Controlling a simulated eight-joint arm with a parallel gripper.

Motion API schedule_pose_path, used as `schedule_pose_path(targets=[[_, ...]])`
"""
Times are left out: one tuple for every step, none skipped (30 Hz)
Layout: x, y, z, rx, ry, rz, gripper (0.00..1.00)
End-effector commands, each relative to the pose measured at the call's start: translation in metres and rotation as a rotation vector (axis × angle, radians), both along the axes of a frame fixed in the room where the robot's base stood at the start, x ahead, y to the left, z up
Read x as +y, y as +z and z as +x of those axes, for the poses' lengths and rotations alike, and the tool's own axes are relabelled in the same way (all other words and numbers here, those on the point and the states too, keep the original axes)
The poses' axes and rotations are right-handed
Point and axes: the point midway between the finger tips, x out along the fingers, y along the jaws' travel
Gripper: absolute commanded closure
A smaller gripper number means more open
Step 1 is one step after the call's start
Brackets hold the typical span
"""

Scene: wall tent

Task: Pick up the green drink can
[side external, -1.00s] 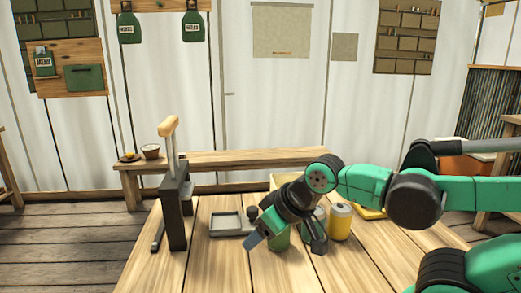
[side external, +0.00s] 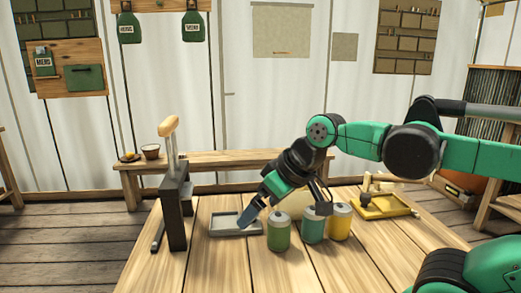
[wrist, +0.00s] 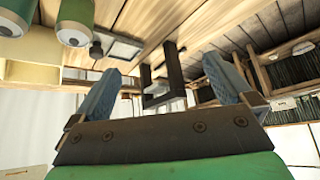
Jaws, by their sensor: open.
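The green drink can (side external: 279,233) stands upright on the wooden table, leftmost and nearest of three cans. It also shows at the top left of the wrist view (wrist: 75,22), its lid facing the camera. A teal can (side external: 312,227) and a yellow can (side external: 340,221) stand to its right. My gripper (side external: 250,216) is tilted down, above and to the left of the green can, close to the grey tray. In the wrist view its two blue fingers (wrist: 162,85) are spread wide, with no object held between them.
The grey tray (side external: 217,231) lies left of the cans. A dark upright stand (side external: 176,215) with a wooden-handled tool is farther left. A yellow tray (side external: 383,209) lies at the back right. A bench (side external: 230,159) runs behind. The table's front is clear.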

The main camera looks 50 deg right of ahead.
Motion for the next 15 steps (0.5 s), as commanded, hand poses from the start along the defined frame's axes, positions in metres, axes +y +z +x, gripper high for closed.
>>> schedule_pose_path(targets=[[-0.008, -0.002, 0.003, 0.011, 0.002, 0.014, 0.0], [-0.011, -0.003, 0.004, 0.017, 0.011, 0.024, 0.0], [-0.016, -0.005, 0.006, 0.023, 0.024, 0.037, 0.0], [-0.02, -0.006, 0.007, 0.024, 0.034, 0.048, 0.0], [-0.024, -0.007, 0.009, 0.025, 0.045, 0.06, 0.0], [-0.03, -0.008, 0.011, 0.022, 0.061, 0.076, 0.0], [-0.035, -0.009, 0.012, 0.018, 0.074, 0.089, 0.0], [-0.04, -0.009, 0.014, 0.009, 0.089, 0.101, 0.0], [-0.048, -0.01, 0.016, -0.005, 0.109, 0.117, 0.0], [-0.053, -0.01, 0.018, -0.02, 0.125, 0.128, 0.0], [-0.06, -0.01, 0.019, -0.038, 0.142, 0.14, 0.0], [-0.069, -0.01, 0.02, -0.067, 0.165, 0.152, 0.0], [-0.075, -0.01, 0.021, -0.093, 0.183, 0.159, 0.0], [-0.083, -0.009, 0.022, -0.12, 0.2, 0.164, 0.0], [-0.092, -0.008, 0.022, -0.16, 0.223, 0.167, 0.0]])
